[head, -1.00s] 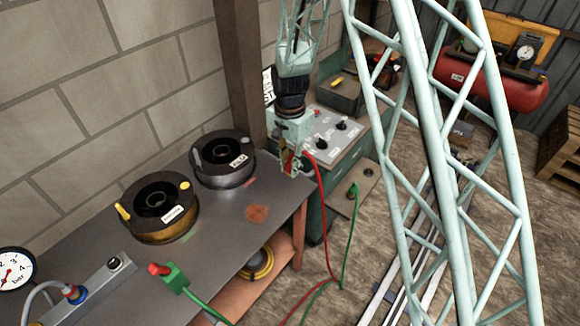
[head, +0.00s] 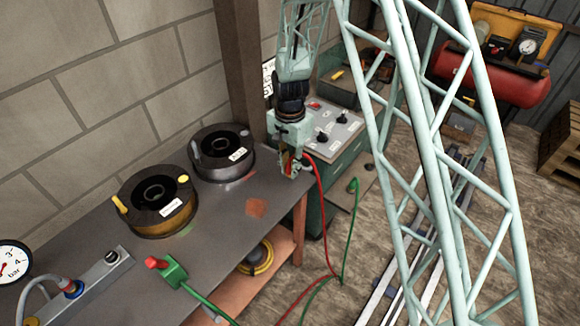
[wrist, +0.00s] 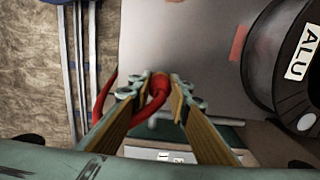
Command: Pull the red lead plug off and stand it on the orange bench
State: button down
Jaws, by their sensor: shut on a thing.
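My gripper (head: 290,174) is shut on the red lead plug over the far right corner of the orange bench (head: 300,228), which has a grey top. In the wrist view, the red plug (wrist: 160,83) sits between my gripper's fingertips (wrist: 158,92), and its red cable bends away to the left. In the head view the fingers mostly hide the plug, and the red cable (head: 322,205) hangs from it over the bench edge to the floor. I cannot tell whether the plug touches the bench top.
Two wire spools stand on the bench: a yellowish one (head: 158,200) and a grey one (head: 222,153), the latter close to my gripper. A green cabinet with knobs (head: 335,135) stands behind.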

jog(key=shift+f+b, duration=0.35)
jog(key=shift+f, duration=0.7)
jog(key=shift+f, duration=0.2)
dwell(0.5)
jog(key=c, duration=2.4)
grip_release()
jog(key=shift+o, duration=0.2)
jog(key=shift+r, duration=0.15)
jog(key=shift+r, duration=5.85)
jog(key=shift+r, duration=0.1)
